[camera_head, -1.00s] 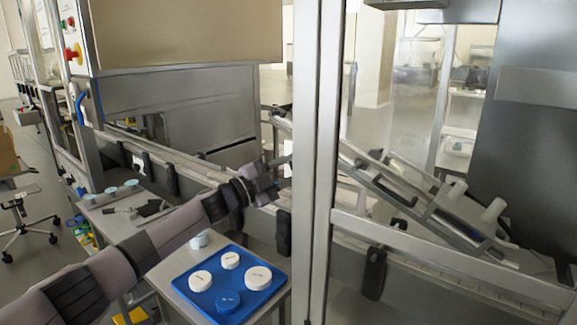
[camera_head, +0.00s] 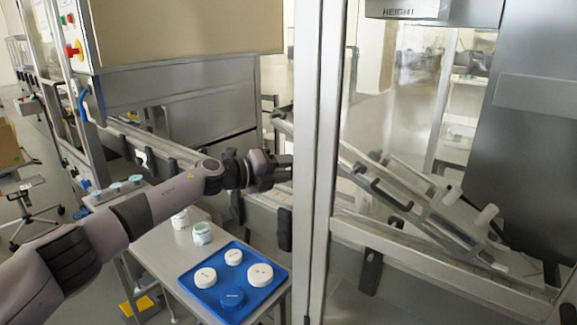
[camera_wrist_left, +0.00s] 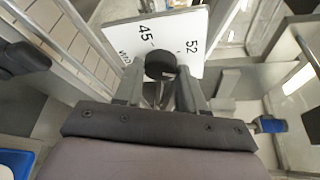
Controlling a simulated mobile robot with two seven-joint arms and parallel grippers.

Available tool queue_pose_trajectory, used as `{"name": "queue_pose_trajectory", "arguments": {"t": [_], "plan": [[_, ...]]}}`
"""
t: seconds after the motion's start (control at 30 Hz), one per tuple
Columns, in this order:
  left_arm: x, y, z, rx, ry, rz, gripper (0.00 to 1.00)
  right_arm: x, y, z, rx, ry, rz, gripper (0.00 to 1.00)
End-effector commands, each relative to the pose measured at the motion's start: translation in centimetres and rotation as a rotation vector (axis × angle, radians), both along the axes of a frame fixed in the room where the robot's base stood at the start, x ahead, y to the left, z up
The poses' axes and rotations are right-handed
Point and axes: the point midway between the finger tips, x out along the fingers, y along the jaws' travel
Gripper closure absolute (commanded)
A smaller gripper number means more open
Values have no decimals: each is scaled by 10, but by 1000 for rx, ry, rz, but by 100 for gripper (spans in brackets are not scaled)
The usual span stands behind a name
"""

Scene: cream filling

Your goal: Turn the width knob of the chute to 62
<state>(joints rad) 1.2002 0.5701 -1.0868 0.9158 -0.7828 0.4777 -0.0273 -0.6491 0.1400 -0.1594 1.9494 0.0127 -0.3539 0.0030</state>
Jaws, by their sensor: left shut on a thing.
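The width knob (camera_wrist_left: 160,65) is a round black knob on a white scale plate (camera_wrist_left: 135,28) in the left wrist view. The plate reads 45 on the left and 52 on the right, with small lettering beside 45; the knob's exact setting is not readable. My left gripper (camera_wrist_left: 160,84) is shut on the knob, a finger on either side. In the head view my left gripper (camera_head: 283,168) reaches to the metal post, and the knob is not visible there. The chute (camera_head: 425,208) slopes down to the right behind the clear panel. My right gripper is not in view.
A metal post (camera_head: 316,160) stands just right of my left gripper. Below my arm, a side table (camera_head: 160,250) holds a blue tray (camera_head: 262,301) with several round lids and jars behind it. A conveyor rail runs behind the arm.

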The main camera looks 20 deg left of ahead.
Motion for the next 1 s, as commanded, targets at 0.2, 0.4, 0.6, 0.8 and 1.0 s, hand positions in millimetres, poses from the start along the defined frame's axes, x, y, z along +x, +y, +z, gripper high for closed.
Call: {"name": "queue_pose_trajectory", "arguments": {"t": [0.2, 0.4, 0.6, 0.8, 1.0], "plan": [[0, 0, 2, 200, -75, -1, 91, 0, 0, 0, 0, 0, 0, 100], [-1, -2, 4, 378, -139, -1, 91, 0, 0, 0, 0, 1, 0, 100], [-1, -3, 5, 551, -203, -1, 91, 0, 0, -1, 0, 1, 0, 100], [-2, -4, 3, 707, -259, -1, 91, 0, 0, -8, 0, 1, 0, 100], [-2, -6, 0, 854, -314, -1, 91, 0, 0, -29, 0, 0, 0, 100]]}}
